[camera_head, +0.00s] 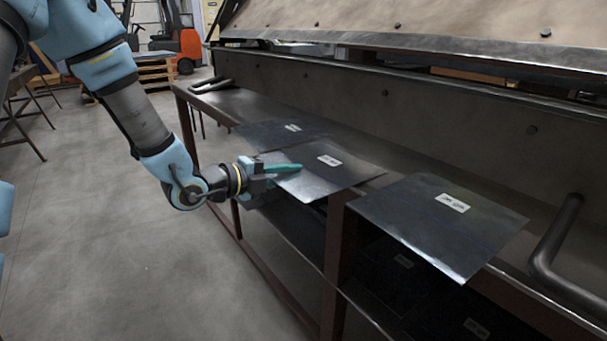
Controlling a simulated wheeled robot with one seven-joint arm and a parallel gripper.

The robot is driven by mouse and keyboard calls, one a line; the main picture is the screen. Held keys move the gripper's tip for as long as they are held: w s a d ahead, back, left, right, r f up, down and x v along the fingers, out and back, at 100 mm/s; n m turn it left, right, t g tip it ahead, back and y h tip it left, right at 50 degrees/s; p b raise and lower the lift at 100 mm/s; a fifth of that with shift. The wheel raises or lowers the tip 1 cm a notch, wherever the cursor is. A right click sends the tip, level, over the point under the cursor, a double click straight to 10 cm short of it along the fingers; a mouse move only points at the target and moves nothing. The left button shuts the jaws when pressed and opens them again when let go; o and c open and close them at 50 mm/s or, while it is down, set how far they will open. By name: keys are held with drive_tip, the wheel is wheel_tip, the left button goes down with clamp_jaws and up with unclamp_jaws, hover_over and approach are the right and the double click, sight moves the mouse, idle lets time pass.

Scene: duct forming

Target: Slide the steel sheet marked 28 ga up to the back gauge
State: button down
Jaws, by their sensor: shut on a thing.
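Three steel sheets with white labels lie on the bench: a dark one at the back left (268,134), a brighter one in the middle (318,181) and a large one at the right (420,222). The label print is too small to read, so I cannot tell which is marked 28 ga. My gripper (287,170) is shut on the left edge of the middle sheet, with a teal finger over its top. The middle sheet lies flat and overhangs the bench's front edge. I cannot single out the back gauge; the forming machine (400,108) stands behind the sheets.
The bench (225,101) is bare at its far left, apart from a dark handle (211,86). A bent bar handle (552,245) stands at the right. More labelled sheets (390,275) lie on the shelf below. An orange forklift (188,45) and wooden pallets (153,72) are far behind.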

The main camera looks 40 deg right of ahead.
drive_tip(key=f+b+v, duration=0.1)
drive_tip(key=v, duration=0.8)
drive_tip(key=f+b+v, duration=0.1)
drive_tip(key=f+v, duration=0.1)
drive_tip(key=v, duration=0.7)
drive_tip(key=shift+a+f, duration=0.35)
drive_tip(key=shift+w, duration=0.1)
